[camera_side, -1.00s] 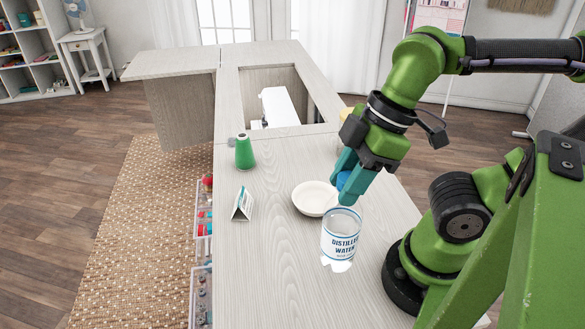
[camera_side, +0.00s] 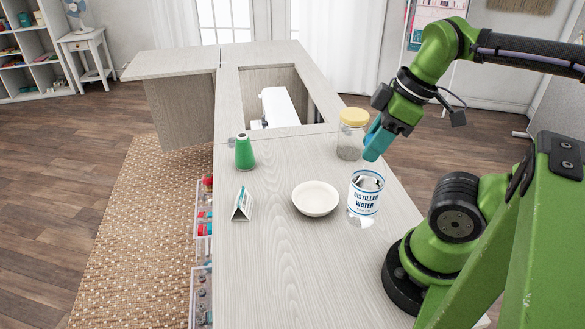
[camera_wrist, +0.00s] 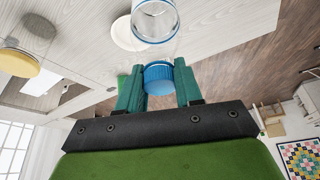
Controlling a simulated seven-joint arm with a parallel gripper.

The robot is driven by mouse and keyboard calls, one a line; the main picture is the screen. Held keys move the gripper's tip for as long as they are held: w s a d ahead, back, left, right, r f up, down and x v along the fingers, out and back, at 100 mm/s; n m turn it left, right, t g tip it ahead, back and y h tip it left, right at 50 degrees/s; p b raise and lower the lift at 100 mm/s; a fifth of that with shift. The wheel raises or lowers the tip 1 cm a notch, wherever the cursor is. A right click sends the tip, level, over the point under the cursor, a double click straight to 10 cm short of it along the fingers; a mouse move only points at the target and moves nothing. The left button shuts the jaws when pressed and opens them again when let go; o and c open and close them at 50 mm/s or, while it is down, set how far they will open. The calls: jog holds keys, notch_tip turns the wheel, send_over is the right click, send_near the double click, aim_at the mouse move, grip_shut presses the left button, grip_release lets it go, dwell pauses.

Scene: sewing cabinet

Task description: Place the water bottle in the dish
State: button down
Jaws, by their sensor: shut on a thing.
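The water bottle (camera_side: 365,197) is clear, with a white "Distilled Water" label and a blue cap. My gripper (camera_side: 374,150) is shut on the bottle's blue cap, which shows between the two teal fingers in the wrist view (camera_wrist: 158,77). The bottle hangs roughly upright, right of the white dish (camera_side: 315,198) in the side view. I cannot tell how far its bottom is above the table. The dish is empty; it shows partly behind the bottle in the wrist view (camera_wrist: 124,34).
A jar with a yellow lid (camera_side: 352,118) stands behind my gripper. A green thread spool (camera_side: 244,153) and a small folded card (camera_side: 242,204) stand left of the dish. The cabinet opening (camera_side: 280,95) lies farther back. The front tabletop is clear.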

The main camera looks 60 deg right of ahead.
jog(key=w+d+f, duration=0.1)
jog(key=w+f, duration=0.1)
jog(key=w, duration=0.4)
jog(key=w+d+f, duration=0.1)
jog(key=w+f, duration=0.1)
jog(key=w, duration=0.5)
jog(key=shift+d+f, duration=0.35)
jog(key=shift+d, duration=0.05)
jog(key=shift+f, duration=0.15)
jog(key=c, duration=0.7)
grip_release()
jog(key=shift+c, duration=0.2)
jog(key=v, duration=1.2)
jog(key=s+a+f+m+t, duration=0.1)
jog(key=a+f+m, duration=0.1)
jog(key=a+m, duration=0.2)
jog(key=s+a+f+m+t, duration=0.1)
jog(key=a+f+m+t, duration=0.1)
jog(key=a+m, duration=0.2)
jog(key=a, duration=0.3)
jog(key=shift+a+f, duration=0.25)
